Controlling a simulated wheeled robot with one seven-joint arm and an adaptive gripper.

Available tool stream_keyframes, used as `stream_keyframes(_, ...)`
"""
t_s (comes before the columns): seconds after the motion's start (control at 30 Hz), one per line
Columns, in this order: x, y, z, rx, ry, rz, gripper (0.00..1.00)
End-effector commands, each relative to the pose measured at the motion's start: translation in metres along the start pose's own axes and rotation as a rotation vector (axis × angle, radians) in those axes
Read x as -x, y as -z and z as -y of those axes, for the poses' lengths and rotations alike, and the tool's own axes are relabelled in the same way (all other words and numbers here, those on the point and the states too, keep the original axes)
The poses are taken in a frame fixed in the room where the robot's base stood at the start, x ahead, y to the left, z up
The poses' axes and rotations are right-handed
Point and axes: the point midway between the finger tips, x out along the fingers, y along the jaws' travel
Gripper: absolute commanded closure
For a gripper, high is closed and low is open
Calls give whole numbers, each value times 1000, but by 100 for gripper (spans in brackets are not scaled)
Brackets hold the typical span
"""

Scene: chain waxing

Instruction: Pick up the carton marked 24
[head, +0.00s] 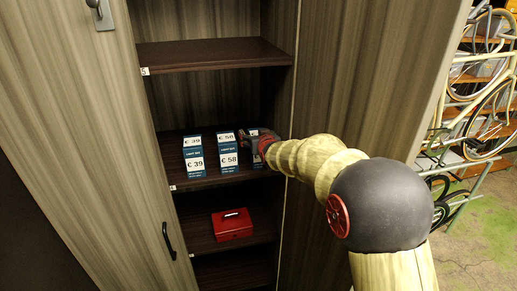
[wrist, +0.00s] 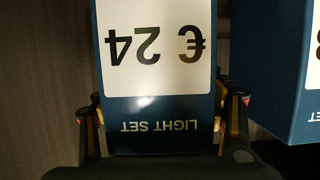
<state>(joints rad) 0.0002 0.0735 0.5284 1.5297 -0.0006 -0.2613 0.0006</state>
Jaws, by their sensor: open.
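The carton marked 24 (wrist: 155,70) is dark blue with a white price panel and the words LIGHT SET, upside down in the wrist view. In the head view it is mostly hidden behind my gripper (head: 262,143), at the right end of the middle shelf. In the wrist view my gripper (wrist: 163,112) is open, with one finger on each side of the carton's near end. I cannot tell whether the fingers touch it.
Cartons marked 39 (head: 194,162) and 58 (head: 228,160) stand to the left on the same shelf (head: 178,178). One neighbouring carton (wrist: 280,70) is close on the right in the wrist view. A red cash box (head: 232,225) sits one shelf below. Cabinet doors flank the shelves.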

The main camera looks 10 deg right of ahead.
Motion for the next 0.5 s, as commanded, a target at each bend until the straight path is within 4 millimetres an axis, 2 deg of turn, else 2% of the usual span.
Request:
stream_keyframes(0.17,0,0,0,0,0,0,30)
stream_keyframes(0.5,0,0,0,0,0,0,49)
